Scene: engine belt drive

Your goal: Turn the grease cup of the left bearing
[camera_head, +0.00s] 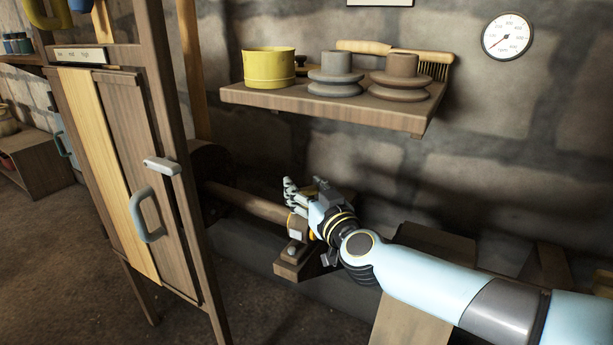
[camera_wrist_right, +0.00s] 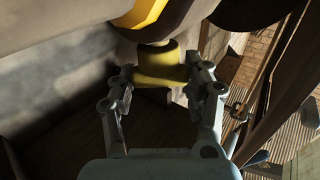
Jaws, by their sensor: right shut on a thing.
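The grease cup (camera_wrist_right: 158,64) is a small dull yellow cylinder in the right wrist view, under a dark rounded part with a bright yellow band (camera_wrist_right: 142,13). My right gripper (camera_wrist_right: 165,76) has a finger on each side of the cup and is shut on it. In the head view my right gripper (camera_head: 304,193) is at the bearing (camera_head: 298,226) at the end of a wooden shaft (camera_head: 246,203). The hand hides the cup there. My left gripper is not in view.
A wooden shelf (camera_head: 330,103) above the hand carries a yellow tin (camera_head: 269,68), a grey pulley (camera_head: 336,76), a brown pulley (camera_head: 401,78) and a brush (camera_head: 432,66). A wooden cabinet door (camera_head: 125,160) with a grey handle stands at the left. A dial (camera_head: 507,36) hangs on the wall.

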